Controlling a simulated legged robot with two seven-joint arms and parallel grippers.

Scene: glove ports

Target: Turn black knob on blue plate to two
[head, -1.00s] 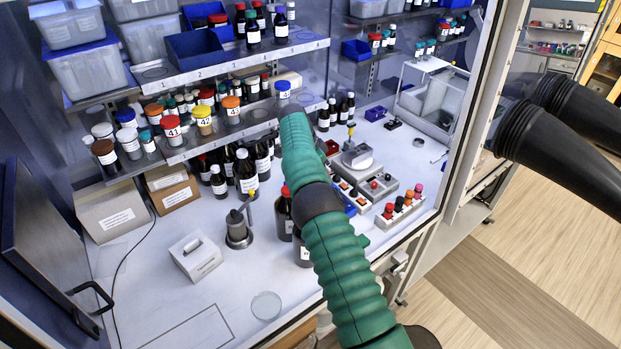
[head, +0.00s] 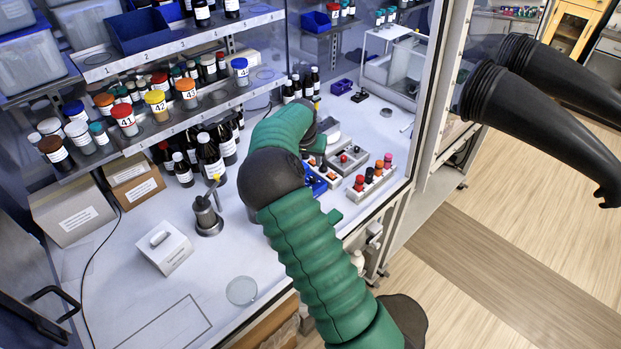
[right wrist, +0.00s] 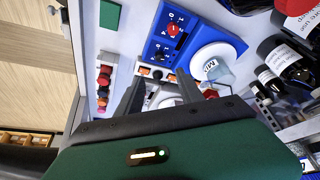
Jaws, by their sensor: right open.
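In the right wrist view the blue plate (right wrist: 168,38) lies beyond my fingers. It carries a red knob (right wrist: 174,29) and, nearer my fingers, a black knob (right wrist: 172,58). White marks show on the plate, but the black knob's setting is too small to read. My right gripper (right wrist: 160,76) is open and empty, its two dark fingers apart, short of the black knob and not visibly touching it. In the head view a part of the blue plate (head: 315,184) shows beside my green sleeved right arm, which hides most of the right gripper. My left gripper is not in view.
A grey box with orange switches (right wrist: 155,73) lies close to the fingertips. A row of coloured caps (head: 370,175) is right of my arm. Dark bottles (head: 208,155) and a metal stand (head: 206,215) are left.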

